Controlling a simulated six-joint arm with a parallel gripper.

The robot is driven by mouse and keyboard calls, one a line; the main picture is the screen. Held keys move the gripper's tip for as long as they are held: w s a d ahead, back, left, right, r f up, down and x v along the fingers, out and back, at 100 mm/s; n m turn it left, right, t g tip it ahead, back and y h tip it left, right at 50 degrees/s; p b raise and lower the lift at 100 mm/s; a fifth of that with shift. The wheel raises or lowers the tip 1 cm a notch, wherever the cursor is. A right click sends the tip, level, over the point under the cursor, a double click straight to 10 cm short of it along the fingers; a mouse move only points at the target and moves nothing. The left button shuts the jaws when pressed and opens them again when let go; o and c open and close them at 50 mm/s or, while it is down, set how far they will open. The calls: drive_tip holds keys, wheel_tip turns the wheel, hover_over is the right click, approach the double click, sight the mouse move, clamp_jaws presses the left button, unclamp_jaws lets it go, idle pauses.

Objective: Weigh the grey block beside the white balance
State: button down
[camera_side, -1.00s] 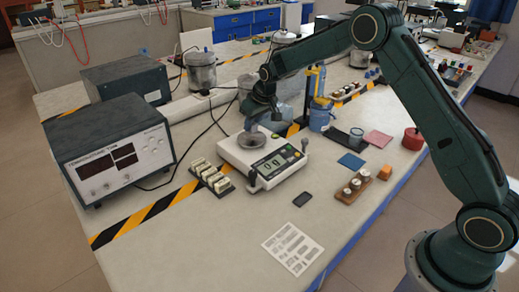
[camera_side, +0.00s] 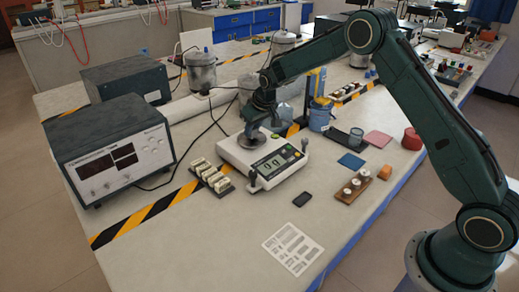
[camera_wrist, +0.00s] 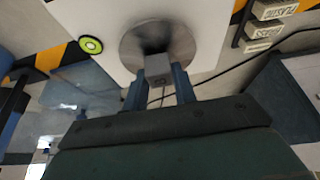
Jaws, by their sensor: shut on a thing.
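The white balance (camera_side: 236,156) stands on the bench with a round metal pan and a digital display on its front; it also shows in the wrist view (camera_wrist: 105,20). My gripper (camera_side: 254,130) is directly over the pan, pointing down. In the wrist view, my gripper (camera_wrist: 158,82) is shut on the grey block (camera_wrist: 157,68), which sits between the two fingers in front of the metal pan (camera_wrist: 130,45). The block is mostly hidden in the side view. I cannot tell whether it touches the pan. The display appears to read zero, but its digits are small.
A row of labelled blocks (camera_side: 212,175) stands left of the balance. A large grey instrument (camera_side: 112,150) is farther left. The front of the bench is mostly clear.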

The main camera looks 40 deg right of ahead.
drive_tip(key=shift+f, duration=0.35)
idle(0.6)
drive_tip(key=c, duration=0.7)
unclamp_jaws()
drive_tip(key=shift+r, duration=0.15)
drive_tip(key=shift+r, duration=3.8)
drive_tip(key=shift+r, duration=0.1)
